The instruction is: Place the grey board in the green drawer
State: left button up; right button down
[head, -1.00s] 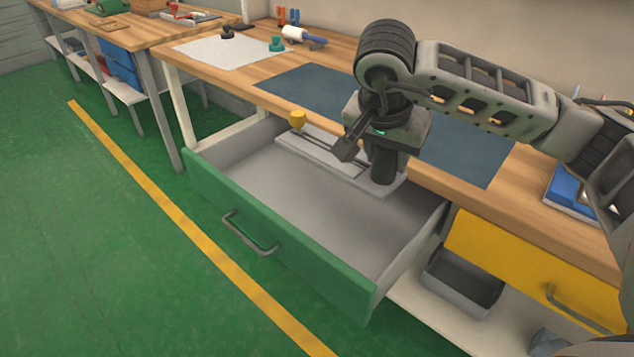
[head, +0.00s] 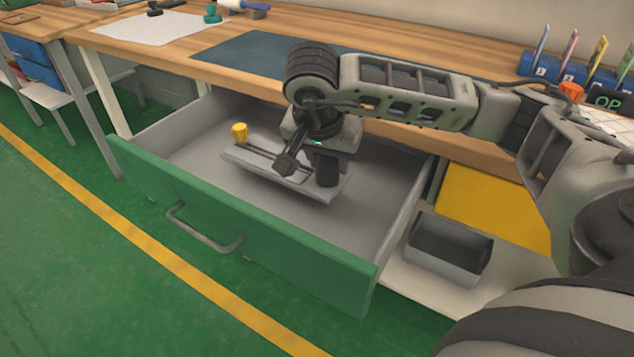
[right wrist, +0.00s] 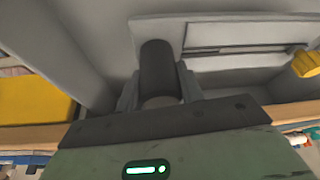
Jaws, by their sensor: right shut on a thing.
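The grey board (head: 258,168) is a flat plate with a dark rail, a yellow knob (head: 240,131) at one end and a dark upright post (head: 327,172) at the other. It lies inside the outline of the open green drawer (head: 240,217), near its middle. I cannot tell whether it touches the drawer floor. My right gripper (head: 318,158) is shut on the dark post, above the board's right end. The right wrist view shows the post (right wrist: 160,72) between the fingers and the board (right wrist: 240,32) beyond. My left gripper is not in view.
The wooden bench (head: 440,150) with a dark blue mat (head: 255,58) overhangs the drawer's back. A yellow panel (head: 495,208) and a grey bin (head: 448,248) are right of the drawer. Bare drawer floor (head: 375,205) shows around the board.

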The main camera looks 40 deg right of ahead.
aim_at(328, 183)
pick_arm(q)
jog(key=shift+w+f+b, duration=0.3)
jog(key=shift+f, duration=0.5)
pick_arm(e)
jog(key=shift+f, duration=2.75)
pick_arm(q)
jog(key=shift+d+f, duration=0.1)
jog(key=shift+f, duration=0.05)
pick_arm(e)
jog(key=shift+f, duration=0.1)
jog(key=c, duration=0.9)
grip_release()
jog(key=p+v, duration=0.2)
jog(key=v, duration=0.9)
jog(key=shift+s+a+r+p, duration=0.2)
jog(key=shift+r+p, duration=0.1)
jog(key=shift+r, duration=0.25)
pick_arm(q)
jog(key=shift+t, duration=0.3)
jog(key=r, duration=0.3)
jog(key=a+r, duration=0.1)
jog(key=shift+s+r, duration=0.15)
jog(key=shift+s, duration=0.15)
